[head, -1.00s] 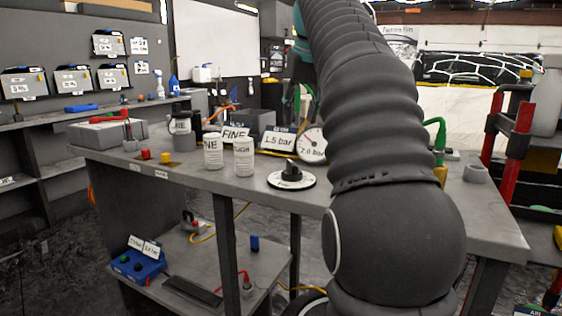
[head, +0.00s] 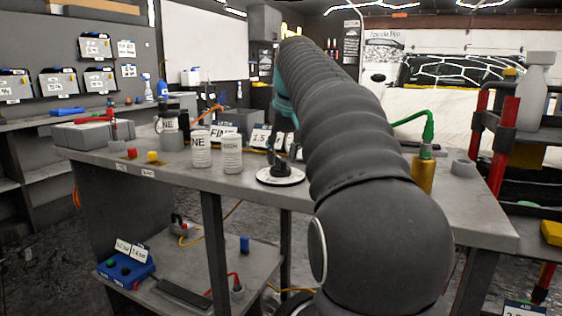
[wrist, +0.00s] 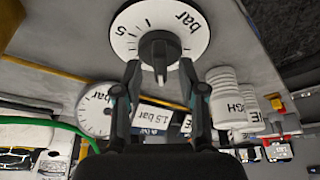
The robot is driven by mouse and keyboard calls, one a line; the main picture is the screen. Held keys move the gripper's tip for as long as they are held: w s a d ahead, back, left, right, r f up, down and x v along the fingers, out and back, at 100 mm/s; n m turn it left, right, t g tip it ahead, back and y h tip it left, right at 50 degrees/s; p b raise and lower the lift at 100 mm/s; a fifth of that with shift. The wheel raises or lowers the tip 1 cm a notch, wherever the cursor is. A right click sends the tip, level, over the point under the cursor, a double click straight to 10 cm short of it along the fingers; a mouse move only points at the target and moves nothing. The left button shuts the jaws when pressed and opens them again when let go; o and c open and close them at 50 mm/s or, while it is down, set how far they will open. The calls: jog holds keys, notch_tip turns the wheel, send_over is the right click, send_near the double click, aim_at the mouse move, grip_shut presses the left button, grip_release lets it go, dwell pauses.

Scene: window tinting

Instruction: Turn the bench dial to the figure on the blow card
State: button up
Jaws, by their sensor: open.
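The bench dial, a white disc with a black knob, lies on the bench top; its disc (head: 268,180) shows in the head view. In the wrist view, which is upside down, the disc (wrist: 192,22) carries "bar" and figures, and its knob (wrist: 158,48) stands in the middle. My gripper (wrist: 159,68) is open, with one finger on each side of the knob's near end; I cannot tell whether either touches. The blow card (wrist: 155,116) reads "1.5 bar"; in the head view it (head: 260,137) is partly hidden by my arm. The knob's exact setting is unclear.
A round pressure gauge (wrist: 95,110) stands beside the card. Two white lettered jars (head: 201,150) (head: 232,154) stand left of the dial. A brass cylinder with a green hose (head: 423,174) is on the bench's right. Bare bench top lies in front of the jars.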

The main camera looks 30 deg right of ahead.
jog(key=shift+w+f, duration=0.25)
jog(key=shift+f, duration=0.25)
grip_shut()
jog(key=shift+d+r+n+y+p, duration=0.2)
jog(key=shift+n+y+p, duration=0.1)
jog(key=shift+n+p, duration=0.65)
jog(key=shift+f+n+y+p, duration=0.2)
jog(key=shift+n+y+p, duration=0.1)
jog(key=shift+n, duration=0.45)
grip_release()
